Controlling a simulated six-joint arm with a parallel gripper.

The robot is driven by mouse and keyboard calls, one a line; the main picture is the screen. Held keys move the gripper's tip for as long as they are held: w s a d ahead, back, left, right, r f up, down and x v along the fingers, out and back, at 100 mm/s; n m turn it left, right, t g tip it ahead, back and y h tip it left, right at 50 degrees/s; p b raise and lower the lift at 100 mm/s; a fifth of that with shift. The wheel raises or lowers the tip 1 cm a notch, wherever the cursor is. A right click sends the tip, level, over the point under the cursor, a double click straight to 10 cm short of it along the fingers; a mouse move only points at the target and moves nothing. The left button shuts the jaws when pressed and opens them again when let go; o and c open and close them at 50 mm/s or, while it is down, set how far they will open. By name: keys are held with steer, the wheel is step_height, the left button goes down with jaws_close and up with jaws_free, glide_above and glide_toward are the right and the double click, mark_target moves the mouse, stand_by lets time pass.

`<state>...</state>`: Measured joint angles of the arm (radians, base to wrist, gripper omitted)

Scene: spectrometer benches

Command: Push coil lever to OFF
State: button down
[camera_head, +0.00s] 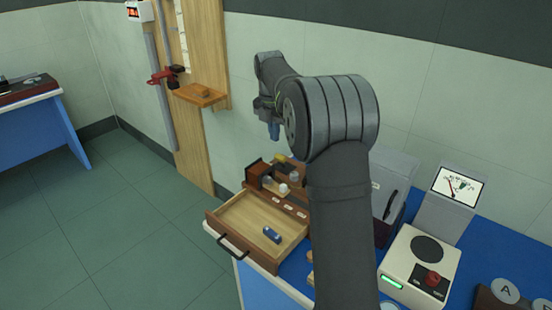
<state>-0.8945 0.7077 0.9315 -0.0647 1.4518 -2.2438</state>
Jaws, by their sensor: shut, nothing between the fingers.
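My gripper (274,131) hangs fingers down, shut and empty, at the end of my dark grey arm. In the picture it is above a wooden box with small knobs (283,188); it appears apart from it. No lever marked OFF can be read in this view. A red handle-like part (161,76) sticks out to the left from the wooden wall board. A cream unit (418,266) at the lower right has a red knob (432,279) and a lit green strip. I cannot tell which of these is the coil lever. My arm hides part of the bench.
An open wooden drawer (247,208) juts over the bench's left edge with a small blue item (272,235) inside. A needle meter (457,186) and grey housing (391,180) stand at the back. A small shelf (200,94) projects from the wall board. The floor at left is clear.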

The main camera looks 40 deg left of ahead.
mark_target(280, 159)
steer(key=f, duration=1)
steer(key=shift+w, duration=0.4)
steer(key=shift+w+r+g, duration=0.25)
steer(key=shift+w+g, duration=0.2)
steer(key=shift+g, duration=0.15)
steer(key=shift+w+r+g, duration=0.3)
steer(key=shift+w+g, duration=0.4)
steer(key=shift+g, duration=0.2)
steer(key=shift+w+r, duration=0.15)
steer(key=shift+w, duration=0.55)
steer(key=shift+w+r, duration=0.1)
steer(key=shift+w, duration=0.55)
steer(key=shift+r, duration=0.15)
steer(key=shift+r, duration=0.7)
